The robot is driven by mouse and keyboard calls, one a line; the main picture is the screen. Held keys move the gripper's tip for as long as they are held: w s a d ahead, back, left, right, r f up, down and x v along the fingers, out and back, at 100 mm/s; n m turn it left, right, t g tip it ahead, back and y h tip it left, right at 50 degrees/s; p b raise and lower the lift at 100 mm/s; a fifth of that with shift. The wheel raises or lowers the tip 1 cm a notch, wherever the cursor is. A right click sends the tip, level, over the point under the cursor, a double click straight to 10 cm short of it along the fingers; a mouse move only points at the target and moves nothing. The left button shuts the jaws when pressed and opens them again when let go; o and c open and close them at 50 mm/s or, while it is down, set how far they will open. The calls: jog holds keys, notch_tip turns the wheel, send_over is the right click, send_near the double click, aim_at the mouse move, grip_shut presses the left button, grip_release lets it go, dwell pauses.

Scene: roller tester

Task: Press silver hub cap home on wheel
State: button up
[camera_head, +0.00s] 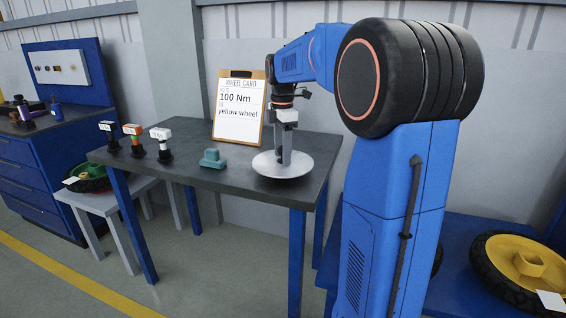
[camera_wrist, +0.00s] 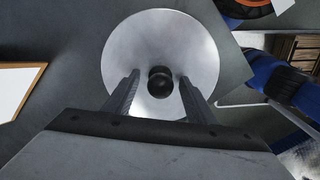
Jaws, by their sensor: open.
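The silver hub cap (camera_head: 301,168) is a round, shiny disc lying on the dark table at its right end. In the wrist view the hub cap (camera_wrist: 125,42) shows a dark round knob (camera_wrist: 160,82) at its middle. My gripper (camera_head: 284,158) points straight down over the middle of the cap. In the wrist view my open gripper (camera_wrist: 160,84) has one finger on each side of the knob, with a gap on both sides. A yellow wheel (camera_head: 530,262) with a black tyre is at the lower right, and its hub has a raised middle. A green wheel (camera_head: 93,176) is at the left.
A blue workbench (camera_head: 38,175) stands far left. The table's front is clear.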

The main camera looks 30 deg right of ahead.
jog(key=c, duration=1.2)
jog(key=shift+r, duration=0.1)
notch_tip(320, 180, up, 10)
jog(key=shift+f, duration=0.1)
jog(key=o, duration=0.6)
jog(key=shift+c, duration=0.2)
grip_shut()
jog(key=shift+a, duration=0.1)
